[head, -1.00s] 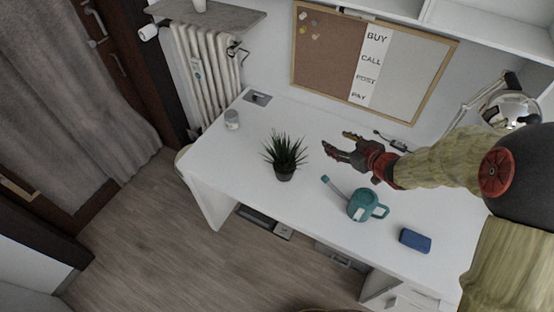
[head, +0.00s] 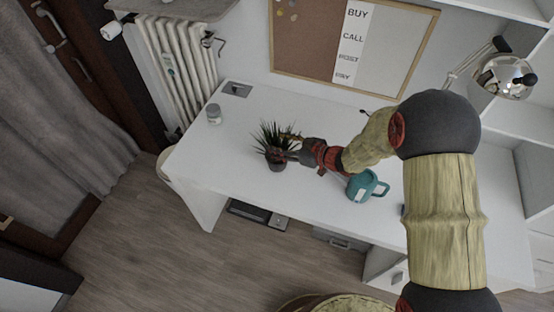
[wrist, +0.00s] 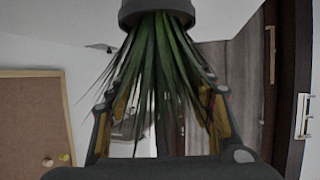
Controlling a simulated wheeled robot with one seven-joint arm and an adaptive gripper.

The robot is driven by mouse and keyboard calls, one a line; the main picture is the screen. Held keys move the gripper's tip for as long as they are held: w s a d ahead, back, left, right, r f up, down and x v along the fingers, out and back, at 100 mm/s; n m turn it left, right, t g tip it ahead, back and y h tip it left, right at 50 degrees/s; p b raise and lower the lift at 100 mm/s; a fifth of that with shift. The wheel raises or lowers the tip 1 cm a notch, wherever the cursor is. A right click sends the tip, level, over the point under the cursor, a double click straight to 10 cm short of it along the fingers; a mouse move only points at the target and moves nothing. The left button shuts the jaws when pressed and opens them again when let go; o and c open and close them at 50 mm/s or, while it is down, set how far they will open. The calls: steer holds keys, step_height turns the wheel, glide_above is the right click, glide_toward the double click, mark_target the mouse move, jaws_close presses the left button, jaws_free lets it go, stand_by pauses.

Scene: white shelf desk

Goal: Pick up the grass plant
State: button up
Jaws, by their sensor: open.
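The grass plant (head: 270,134) stands on the white desk, left of the watering can, with spiky green leaves in a small dark pot (head: 277,165). My gripper (head: 283,145) is at the plant from its right side, its fingers overlapping the leaves. In the wrist view the grass (wrist: 155,70) hangs from the pot (wrist: 156,12) at the top, as the picture is upside down. The open fingers (wrist: 163,120) stand on either side of the leaves. I cannot tell whether a finger touches them.
A teal watering can (head: 362,186) stands right of the plant, below my forearm. The white desk (head: 215,160) is clear between jar and plant. A corkboard (head: 300,40) and radiator (head: 180,60) are behind.

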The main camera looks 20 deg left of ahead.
steer(key=shift+w+a+f, duration=0.2)
steer(key=shift+a+f, duration=0.05)
steer(key=shift+a, duration=0.2)
steer(key=shift+c, duration=0.8)
steer(key=c, duration=1.1)
jaws_close()
steer(key=shift+r, duration=0.15)
